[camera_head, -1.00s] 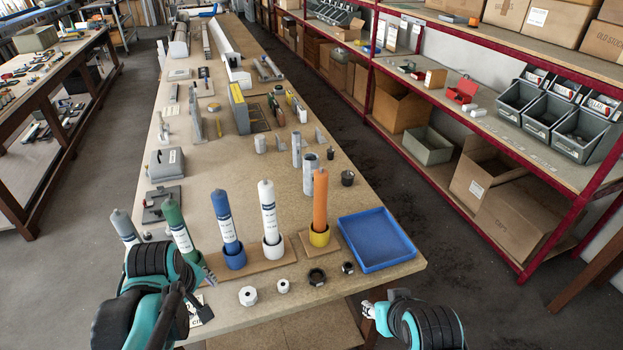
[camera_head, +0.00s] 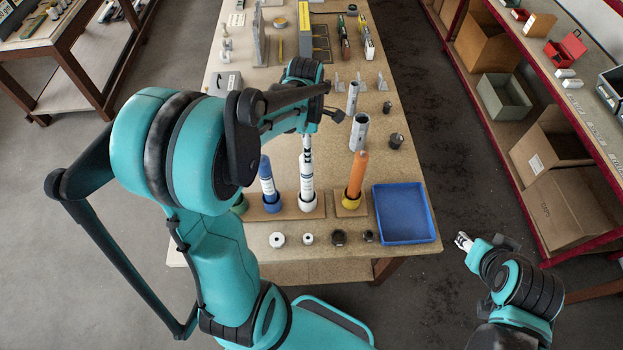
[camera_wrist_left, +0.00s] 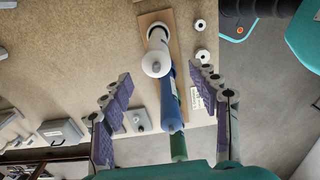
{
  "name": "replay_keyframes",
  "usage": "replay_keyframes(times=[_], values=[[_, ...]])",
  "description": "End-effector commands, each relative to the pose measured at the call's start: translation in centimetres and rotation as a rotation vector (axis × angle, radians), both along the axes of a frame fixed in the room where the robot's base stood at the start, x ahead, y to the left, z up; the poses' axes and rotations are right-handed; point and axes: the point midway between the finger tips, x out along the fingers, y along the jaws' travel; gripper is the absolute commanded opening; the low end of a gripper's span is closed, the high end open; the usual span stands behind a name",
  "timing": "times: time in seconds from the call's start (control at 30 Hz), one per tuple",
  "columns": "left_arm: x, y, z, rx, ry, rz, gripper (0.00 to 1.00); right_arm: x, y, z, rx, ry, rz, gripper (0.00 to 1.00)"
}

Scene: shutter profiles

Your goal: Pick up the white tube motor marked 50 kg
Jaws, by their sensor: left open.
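The white tube motor (camera_head: 307,178) stands upright in a white cup; the print on it is too small to read. My left gripper (camera_head: 306,143) is at its top end in the head view, covering part of it. In the left wrist view, the left gripper (camera_wrist_left: 160,76) is open, and the end of the white tube (camera_wrist_left: 156,64) shows between its spread fingertips, with no visible grip. My right gripper (camera_head: 463,241) is off the table's right side; its finger gap is too small to judge.
A blue tube (camera_head: 267,178) stands left of the white one, an orange tube (camera_head: 357,172) right. A green tube (camera_wrist_left: 178,147) shows in the wrist view. A blue tray (camera_head: 404,213) lies at the right corner. Several nuts or rings (camera_head: 339,237) lie in front.

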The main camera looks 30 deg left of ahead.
Motion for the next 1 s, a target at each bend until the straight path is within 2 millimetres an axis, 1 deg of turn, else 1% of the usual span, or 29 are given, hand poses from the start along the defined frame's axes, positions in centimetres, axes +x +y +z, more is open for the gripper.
replay_keyframes(times=[0.3,0.4,0.6,0.63,0.67,0.7,0.77,0.8,0.83,0.87,1.0], values=[[0.2,0.4,-4.5,0.001,-0.001,-0.003,0.61,0.0,0.0,0.5,0.000,0.000,0.000,0.40],[0.2,0.4,-5.1,0.000,-0.001,-0.003,0.61,0.0,0.0,0.5,0.000,0.000,0.000,0.40],[0.2,0.4,-5.2,0.000,-0.001,-0.003,0.61,0.0,0.0,0.5,0.000,0.000,0.000,0.40],[0.2,0.4,-5.2,0.000,-0.001,-0.003,0.58,0.0,0.0,0.5,0.000,0.000,0.000,0.40],[0.2,0.4,-5.2,0.000,-0.001,-0.003,0.50,0.0,0.0,0.5,0.000,0.000,0.000,0.40],[0.2,0.4,-5.2,0.000,-0.001,-0.003,0.40,0.0,0.0,0.5,0.000,0.000,0.000,0.40],[0.2,0.4,-5.2,0.000,-0.001,-0.003,0.24,0.0,0.0,0.5,0.000,0.000,0.000,0.40],[0.2,0.4,-5.2,0.000,-0.001,-0.003,0.13,0.0,0.0,0.5,0.000,0.000,0.000,0.40],[0.2,0.4,-5.2,0.000,-0.001,-0.003,0.06,0.0,0.0,0.5,0.000,0.000,0.000,0.40],[0.2,0.4,-5.2,0.000,-0.001,-0.003,0.00,0.0,0.0,0.5,0.000,0.000,0.000,0.40],[0.2,0.4,-5.1,0.000,-0.001,-0.003,0.00,0.0,0.0,0.5,0.000,0.000,0.000,0.40]])
